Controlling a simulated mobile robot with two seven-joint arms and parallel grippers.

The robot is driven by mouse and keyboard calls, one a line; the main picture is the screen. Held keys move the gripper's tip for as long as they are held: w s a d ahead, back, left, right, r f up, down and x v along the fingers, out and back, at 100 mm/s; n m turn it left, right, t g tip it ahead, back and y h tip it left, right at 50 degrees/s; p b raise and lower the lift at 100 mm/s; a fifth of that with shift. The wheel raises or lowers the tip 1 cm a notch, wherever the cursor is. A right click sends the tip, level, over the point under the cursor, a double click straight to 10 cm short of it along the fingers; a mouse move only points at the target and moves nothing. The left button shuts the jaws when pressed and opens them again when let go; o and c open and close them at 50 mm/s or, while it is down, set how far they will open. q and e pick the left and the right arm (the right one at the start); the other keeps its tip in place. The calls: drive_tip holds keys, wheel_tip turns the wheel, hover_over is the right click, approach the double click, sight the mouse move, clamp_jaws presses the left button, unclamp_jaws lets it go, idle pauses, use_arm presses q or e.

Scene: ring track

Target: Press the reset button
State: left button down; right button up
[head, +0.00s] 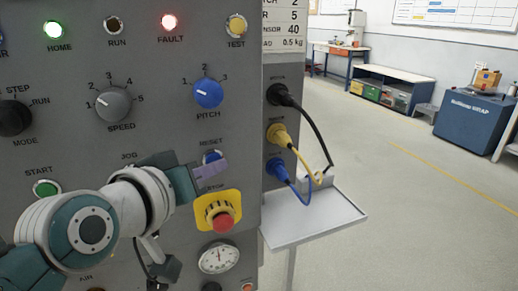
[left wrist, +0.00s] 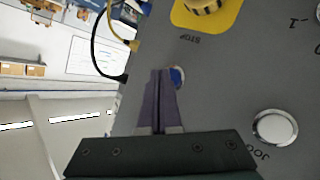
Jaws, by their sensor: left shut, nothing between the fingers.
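The blue reset button (head: 211,156) is on the grey panel under the RESET label, right of JOG and above the stop button. My left gripper (head: 222,168) is shut and empty, with its purple fingertips in front of the panel, just beside the button's lower right. In the left wrist view the shut fingers (left wrist: 160,73) point at the panel and partly cover the blue button (left wrist: 178,76). I cannot tell whether the tips touch it. The right gripper is not in view.
The red stop button (head: 223,221) on its yellow plate is just below the fingers. The blue PITCH knob (head: 208,93) is above. Black, yellow and blue cables (head: 309,148) hang at the panel's right side over a grey shelf (head: 315,218). Open floor lies to the right.

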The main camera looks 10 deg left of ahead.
use_arm(q)
drive_tip(key=shift+w+a, duration=0.25)
drive_tip(key=shift+w, duration=0.1)
idle(0.7)
idle(0.4)
drive_tip(key=shift+s+d+p, duration=0.5)
drive_tip(key=shift+s+p, duration=0.05)
drive_tip(key=shift+s, duration=0.15)
drive_tip(key=shift+s+d+p, duration=0.7)
drive_tip(key=shift+s, duration=0.35)
drive_tip(key=shift+s+d+p, duration=0.65)
drive_tip(key=shift+s+d, duration=0.05)
drive_tip(key=shift+s, duration=0.35)
